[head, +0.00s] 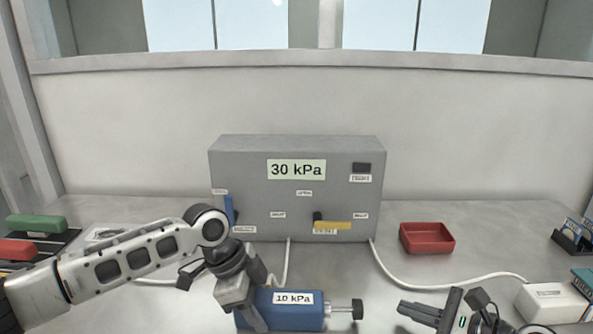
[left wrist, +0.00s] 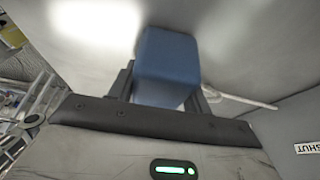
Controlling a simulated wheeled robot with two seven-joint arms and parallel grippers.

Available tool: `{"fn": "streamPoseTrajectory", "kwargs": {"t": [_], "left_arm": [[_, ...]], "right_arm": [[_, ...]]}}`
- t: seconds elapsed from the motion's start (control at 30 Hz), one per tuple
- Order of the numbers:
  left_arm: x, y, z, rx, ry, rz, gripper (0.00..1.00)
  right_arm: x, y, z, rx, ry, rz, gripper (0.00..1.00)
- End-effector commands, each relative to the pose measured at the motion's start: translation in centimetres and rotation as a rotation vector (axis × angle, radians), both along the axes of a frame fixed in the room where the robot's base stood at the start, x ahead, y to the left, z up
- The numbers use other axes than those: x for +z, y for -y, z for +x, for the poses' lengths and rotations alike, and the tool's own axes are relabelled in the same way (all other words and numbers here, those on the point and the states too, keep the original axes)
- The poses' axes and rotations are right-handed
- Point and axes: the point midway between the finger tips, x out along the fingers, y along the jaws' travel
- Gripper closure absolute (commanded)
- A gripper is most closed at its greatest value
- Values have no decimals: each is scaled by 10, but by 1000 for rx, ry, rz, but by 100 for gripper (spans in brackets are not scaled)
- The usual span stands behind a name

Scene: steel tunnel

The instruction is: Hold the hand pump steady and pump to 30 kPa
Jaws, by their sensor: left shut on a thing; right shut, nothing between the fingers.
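The hand pump (head: 290,314) is a blue block lying on the steel bench, with a label reading "10 kPa". A metal rod with a dark knob (head: 357,309) sticks out of its right side. My left gripper (head: 250,308) is shut on the pump's left end; in the left wrist view the blue pump body (left wrist: 168,65) sits between its fingers. The grey box (head: 240,180) behind has a display (head: 297,169) reading "30 kPa". My right gripper (head: 425,310) is shut and empty, to the right of the knob and apart from it.
The grey box carries a blue lever (head: 229,210) and a yellow lever (head: 333,226). White hoses run from it across the bench. A red tray (head: 427,238) stands right of it, a white box (head: 551,303) at the right. Green and red items lie far left.

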Motion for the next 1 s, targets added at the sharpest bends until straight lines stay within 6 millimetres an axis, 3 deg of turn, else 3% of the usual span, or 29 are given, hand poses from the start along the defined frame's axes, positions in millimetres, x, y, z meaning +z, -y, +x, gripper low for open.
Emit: {"fn": "streamPoseTrajectory", "kwargs": {"t": [0.93, 0.97, 1.0], "left_arm": [[0, -1, 0, 1, 1, 1, 78], [0, -1, 0, 1, 1, 1, 43], [0, -1, 0, 1, 1, 1, 32]], "right_arm": [[0, 0, 0, 0, 0, 0, 100], [0, 0, 0, 0, 0, 0, 100], [0, 0, 0, 0, 0, 0, 100]]}}
